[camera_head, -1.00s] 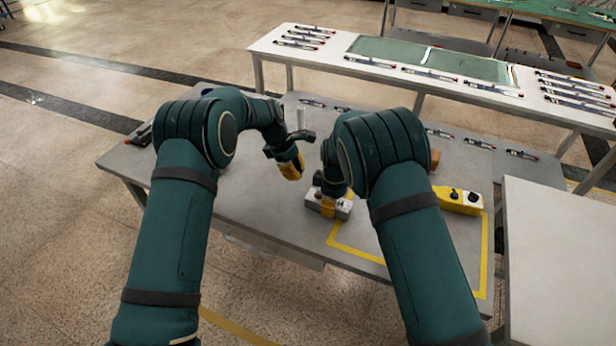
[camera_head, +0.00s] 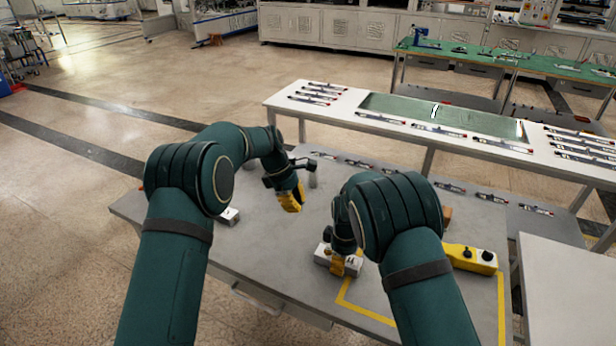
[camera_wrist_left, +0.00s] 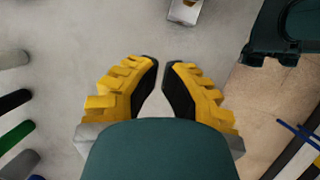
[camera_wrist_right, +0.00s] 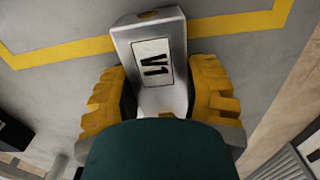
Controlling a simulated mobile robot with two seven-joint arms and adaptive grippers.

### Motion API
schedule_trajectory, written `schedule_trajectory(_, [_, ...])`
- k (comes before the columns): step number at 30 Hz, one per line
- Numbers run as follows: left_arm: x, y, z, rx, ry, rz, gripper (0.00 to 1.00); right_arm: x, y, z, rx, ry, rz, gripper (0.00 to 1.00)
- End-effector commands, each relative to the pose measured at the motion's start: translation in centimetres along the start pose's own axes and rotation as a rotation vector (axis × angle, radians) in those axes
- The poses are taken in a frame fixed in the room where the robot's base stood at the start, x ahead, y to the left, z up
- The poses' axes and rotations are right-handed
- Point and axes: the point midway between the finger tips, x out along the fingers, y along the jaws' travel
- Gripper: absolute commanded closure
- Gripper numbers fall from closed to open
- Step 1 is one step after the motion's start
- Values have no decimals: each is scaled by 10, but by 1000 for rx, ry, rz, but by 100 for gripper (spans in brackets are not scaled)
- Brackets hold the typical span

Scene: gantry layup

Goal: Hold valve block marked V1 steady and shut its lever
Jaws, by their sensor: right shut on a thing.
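The valve block marked V1 (camera_head: 351,262) is a pale grey block on the grey table, at the corner of a yellow taped outline. In the right wrist view its V1 label (camera_wrist_right: 152,64) faces the camera, with a brass-coloured round spot (camera_wrist_right: 148,15) at its far end. My right gripper (camera_head: 338,266) is shut on the block, one finger on each side. My left gripper (camera_head: 291,204) is above the table, left of and beyond the block, empty; its fingertips (camera_wrist_left: 160,66) are a narrow gap apart. I cannot make out the lever; my right gripper and arm cover part of the block.
Another small pale block (camera_head: 229,217) lies left on the table, near my left arm. A yellow control box (camera_head: 470,258) with black knobs sits right of my right arm. Several pen-like tools lie along the table's back edge. A white bench (camera_head: 345,108) stands behind.

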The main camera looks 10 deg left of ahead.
Motion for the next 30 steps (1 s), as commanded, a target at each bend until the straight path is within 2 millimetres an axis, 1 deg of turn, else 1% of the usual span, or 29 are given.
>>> schedule_trajectory(4, [1, -1, -2, 40, -7, 9, 100, 0, 0, 0, 0, 0, 1, 96])
schedule_trajectory(8, [4, -3, -8, 163, -24, 37, 100, 0, 0, 0, 0, 0, 1, 96])
schedule_trajectory(19, [14, -11, -22, 747, -26, 193, 100, 0, 0, 0, 0, 0, 1, 96])
schedule_trajectory(30, [12, -22, -24, 1344, 100, 345, 100, 0, 0, 0, 0, 0, 1, 96])
